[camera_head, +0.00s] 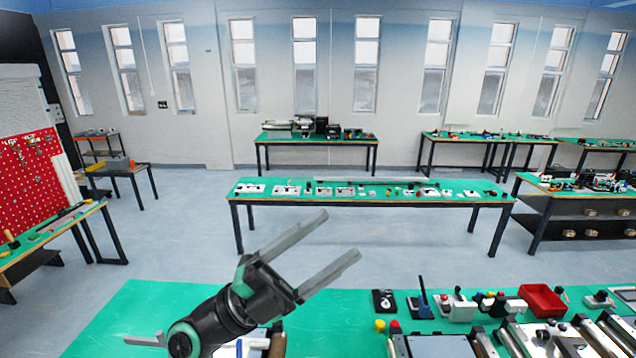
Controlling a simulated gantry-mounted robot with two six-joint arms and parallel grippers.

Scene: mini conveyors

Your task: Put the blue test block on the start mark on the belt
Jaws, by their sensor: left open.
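My left gripper (338,236) reaches up from the bottom centre, its two long grey fingers spread wide with nothing between them. It is above the near green table (150,307). I cannot pick out the blue test block for certain. A small dark-blue item with an upright handle (421,306) stands on the table to the right of the gripper, and it does not look like a plain block. Mini conveyor parts (512,342) are cut off by the bottom right edge. I cannot make out the start mark. My right gripper is out of view.
A red tray (542,301) and several small devices stand along the table's right part. A black square unit (383,302) is right of my gripper. The table's left part is mostly bare. Other tables (365,197) stand farther back.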

